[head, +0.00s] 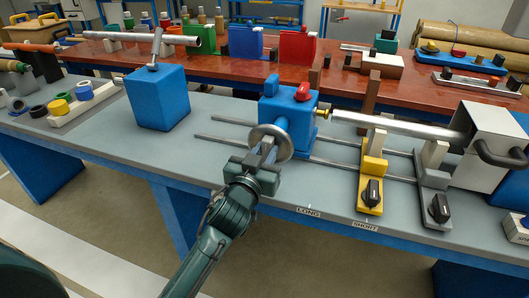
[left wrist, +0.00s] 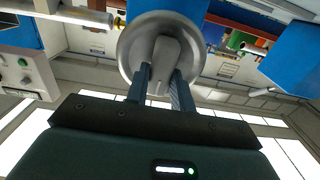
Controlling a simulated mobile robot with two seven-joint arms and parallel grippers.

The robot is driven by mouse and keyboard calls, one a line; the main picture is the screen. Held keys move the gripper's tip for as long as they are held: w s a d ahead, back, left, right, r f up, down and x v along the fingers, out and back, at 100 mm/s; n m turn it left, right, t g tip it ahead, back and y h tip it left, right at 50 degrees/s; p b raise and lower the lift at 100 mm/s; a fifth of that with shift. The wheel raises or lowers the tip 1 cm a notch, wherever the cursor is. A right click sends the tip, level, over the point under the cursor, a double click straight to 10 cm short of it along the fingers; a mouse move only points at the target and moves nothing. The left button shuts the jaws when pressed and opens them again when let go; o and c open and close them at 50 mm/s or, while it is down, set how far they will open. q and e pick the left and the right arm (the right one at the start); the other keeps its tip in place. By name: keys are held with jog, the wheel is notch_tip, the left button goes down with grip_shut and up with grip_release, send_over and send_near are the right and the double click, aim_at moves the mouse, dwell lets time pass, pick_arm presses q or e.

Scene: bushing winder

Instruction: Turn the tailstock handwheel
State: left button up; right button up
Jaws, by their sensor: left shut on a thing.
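The tailstock handwheel (head: 284,138) is a round grey metal wheel on the front of the blue tailstock block (head: 268,110), which has a red knob (head: 303,92) on top. My left gripper (head: 263,155) is at the wheel's left side. In the left wrist view the handwheel (left wrist: 132,42) fills the upper middle, and my left gripper (left wrist: 163,75) has its two fingers closed on the wheel's grey grip piece (left wrist: 166,52). The fingers hide part of the wheel. My right gripper does not show.
Two rails (head: 340,163) run right from the tailstock, with a yellow stop (head: 372,182) and a grey stop (head: 433,185) on them. A metal shaft (head: 390,124) extends to a white headstock box (head: 493,140). A blue box (head: 158,97) stands left.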

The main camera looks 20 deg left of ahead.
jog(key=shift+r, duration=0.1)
pick_arm(q)
jog(key=shift+r+m+p, duration=0.1)
jog(key=shift+m+p, duration=0.35)
jog(key=shift+m, duration=0.25)
jog(key=shift+d+m+p, duration=0.1)
jog(key=shift+m+p, duration=0.6)
jog(key=shift+m, duration=0.5)
jog(key=shift+m+p, duration=0.35)
jog(key=shift+m, duration=0.55)
jog(key=m+p, duration=0.1)
jog(key=m, duration=0.2)
jog(key=m+p, duration=0.1)
jog(key=m, duration=0.2)
jog(key=shift+d+f, duration=0.2)
jog(key=shift+f+m+p, duration=0.15)
jog(key=shift+m+p, duration=0.1)
jog(key=shift+m, duration=1.2)
jog(key=shift+f+m+p, duration=0.1)
jog(key=shift+m+p, duration=0.15)
jog(key=shift+m, duration=1.2)
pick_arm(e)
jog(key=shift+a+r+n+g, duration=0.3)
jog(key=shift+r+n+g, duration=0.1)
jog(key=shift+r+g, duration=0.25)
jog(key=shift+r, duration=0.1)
